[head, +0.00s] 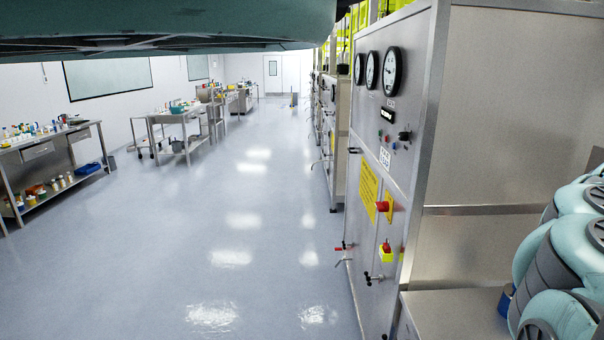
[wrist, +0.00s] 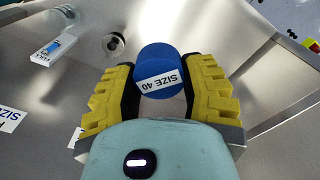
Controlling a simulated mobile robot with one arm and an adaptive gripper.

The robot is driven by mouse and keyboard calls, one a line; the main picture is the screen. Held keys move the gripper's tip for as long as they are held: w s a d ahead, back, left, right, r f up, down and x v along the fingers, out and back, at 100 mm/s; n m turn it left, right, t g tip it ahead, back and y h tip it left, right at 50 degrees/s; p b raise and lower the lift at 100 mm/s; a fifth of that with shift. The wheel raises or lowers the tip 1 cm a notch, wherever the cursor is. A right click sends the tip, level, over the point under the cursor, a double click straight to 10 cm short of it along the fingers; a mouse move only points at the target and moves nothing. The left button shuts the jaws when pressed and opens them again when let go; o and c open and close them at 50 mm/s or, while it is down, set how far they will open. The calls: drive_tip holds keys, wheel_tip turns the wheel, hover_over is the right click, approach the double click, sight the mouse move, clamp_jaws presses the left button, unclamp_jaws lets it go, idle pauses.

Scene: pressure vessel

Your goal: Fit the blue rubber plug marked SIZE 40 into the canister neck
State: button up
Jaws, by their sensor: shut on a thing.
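In the wrist view my gripper (wrist: 160,88) has its yellow fingers with dark pads closed on the blue plug (wrist: 158,58). The plug's white label reads SIZE 40 and appears upside down. The plug is held between the fingertips, over a grey metal surface. A small round metal ring with a dark centre (wrist: 113,44) lies beyond the left finger, apart from the plug. It may be the canister neck, but I cannot tell for sure. The head view does not show my fingers or the plug clearly.
In the head view, a metal cabinet with gauges (head: 385,140) stands beside a low metal bench (head: 450,312). Open floor (head: 235,220) lies left.

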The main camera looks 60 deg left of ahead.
drive_tip(key=shift+d+r+m, duration=0.3)
drive_tip(key=shift+d+r, duration=0.55)
drive_tip(key=shift+r, duration=0.25)
wheel_tip(320, 180, up, 24)
drive_tip(key=p, duration=2.3)
drive_tip(key=shift+f+p, duration=0.25)
drive_tip(key=shift+p, duration=0.15)
drive_tip(key=shift+f, duration=0.1)
